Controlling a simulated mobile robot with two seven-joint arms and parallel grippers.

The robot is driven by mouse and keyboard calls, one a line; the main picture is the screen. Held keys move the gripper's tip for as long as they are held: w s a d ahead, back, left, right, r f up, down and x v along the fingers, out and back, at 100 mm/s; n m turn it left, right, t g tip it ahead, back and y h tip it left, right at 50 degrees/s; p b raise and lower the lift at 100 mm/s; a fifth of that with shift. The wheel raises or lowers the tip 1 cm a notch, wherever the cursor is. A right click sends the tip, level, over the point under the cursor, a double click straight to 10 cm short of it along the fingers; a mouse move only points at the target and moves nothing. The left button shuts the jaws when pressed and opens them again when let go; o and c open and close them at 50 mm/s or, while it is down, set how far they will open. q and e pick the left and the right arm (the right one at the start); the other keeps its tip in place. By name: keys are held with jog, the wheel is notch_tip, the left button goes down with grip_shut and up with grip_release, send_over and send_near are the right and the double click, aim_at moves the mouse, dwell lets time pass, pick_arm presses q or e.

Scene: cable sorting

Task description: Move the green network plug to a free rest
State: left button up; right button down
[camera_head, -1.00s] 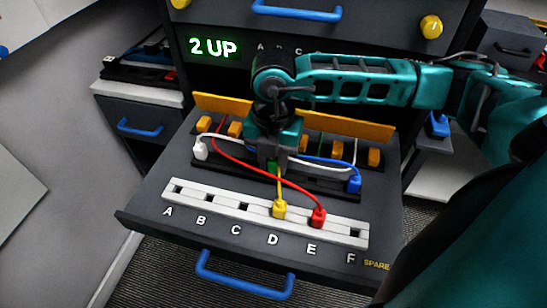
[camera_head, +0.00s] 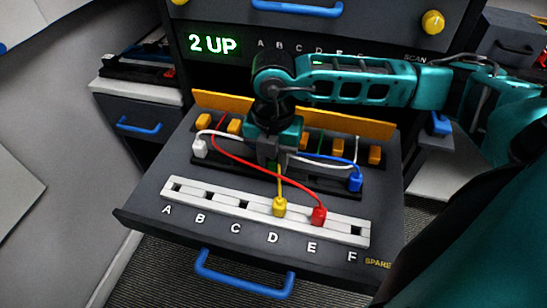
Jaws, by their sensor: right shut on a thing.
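My right gripper (camera_head: 270,163) is shut over the dark rear strip in the pulled-out drawer. A small bit of the green plug (camera_head: 271,166) shows between its fingers; the rest is hidden. A white plug (camera_head: 199,148) and a blue plug (camera_head: 355,182) stand at the left and right ends of the dark strip (camera_head: 325,185). On the white front strip (camera_head: 225,208), a yellow plug (camera_head: 279,207) is at D and a red plug (camera_head: 318,216) at E. The slots at A, B, C and F look empty. My left gripper is not in view.
Yellow, red, white and blue cables cross the drawer near my gripper. Several orange blocks (camera_head: 203,121) line an orange rear bar (camera_head: 215,102). A lit display (camera_head: 212,44) reads "2 UP". A blue handle (camera_head: 245,278) is on the drawer's front.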

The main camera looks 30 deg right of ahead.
jog(key=shift+c, duration=1.4)
grip_release()
jog(key=shift+r+p, duration=2.55)
jog(key=shift+r, duration=1)
